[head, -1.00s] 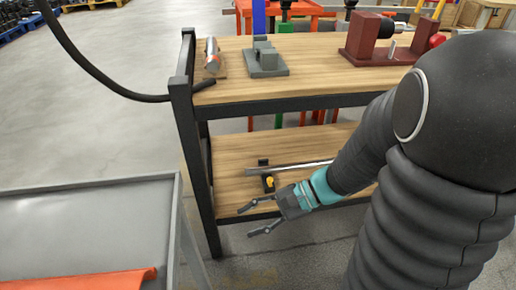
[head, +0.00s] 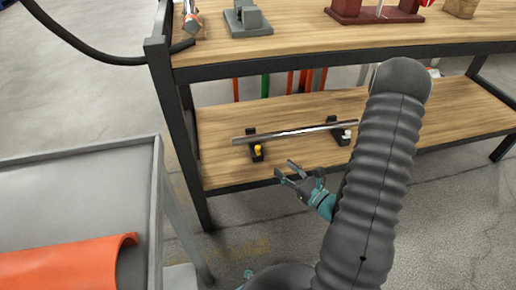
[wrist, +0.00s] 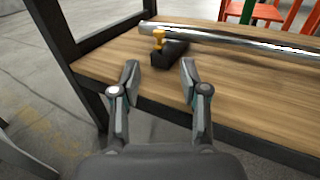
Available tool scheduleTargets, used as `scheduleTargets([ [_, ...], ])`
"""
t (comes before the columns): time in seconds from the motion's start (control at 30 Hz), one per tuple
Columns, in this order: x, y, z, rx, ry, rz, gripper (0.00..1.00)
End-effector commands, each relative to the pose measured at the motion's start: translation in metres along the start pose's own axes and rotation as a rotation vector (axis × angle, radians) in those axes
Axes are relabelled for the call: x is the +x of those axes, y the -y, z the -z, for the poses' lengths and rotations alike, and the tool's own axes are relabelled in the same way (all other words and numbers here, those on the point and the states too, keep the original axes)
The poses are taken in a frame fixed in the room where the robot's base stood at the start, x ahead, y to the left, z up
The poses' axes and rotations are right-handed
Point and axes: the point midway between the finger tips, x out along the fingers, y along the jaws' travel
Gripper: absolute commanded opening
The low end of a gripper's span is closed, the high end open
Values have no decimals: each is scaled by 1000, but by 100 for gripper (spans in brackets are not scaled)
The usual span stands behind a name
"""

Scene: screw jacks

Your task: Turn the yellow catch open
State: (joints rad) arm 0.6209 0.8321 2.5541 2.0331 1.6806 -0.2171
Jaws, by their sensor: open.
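The yellow catch (head: 258,149) sits on the black holder (head: 257,156) at the left end of a metal rod (head: 290,132) on the lower shelf. In the wrist view the yellow catch (wrist: 158,38) stands upright at the left of the black block (wrist: 170,52), by the rod (wrist: 230,41). My gripper (head: 284,172) is open and empty at the shelf's front edge, in front of the catch and apart from it. In the wrist view its two fingers (wrist: 159,66) point towards the block. A second holder with a pale catch (head: 347,135) bears the rod's right end.
The lower shelf (head: 420,123) is mostly bare wood. The upper shelf (head: 300,36) lies above it and carries a grey block (head: 247,20) and a dark red fixture. A black post (head: 180,120) stands left. A grey cart with an orange curved piece (head: 70,268) is at lower left.

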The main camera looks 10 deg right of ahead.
Motion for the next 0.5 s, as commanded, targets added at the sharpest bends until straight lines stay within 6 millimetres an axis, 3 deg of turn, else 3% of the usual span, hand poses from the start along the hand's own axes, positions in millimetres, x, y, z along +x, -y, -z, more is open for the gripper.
scheduleTargets([
  [0.27,33,-2,1,-4,2,-7,44],
  [0.5,75,-3,0,-4,1,-9,44],
])
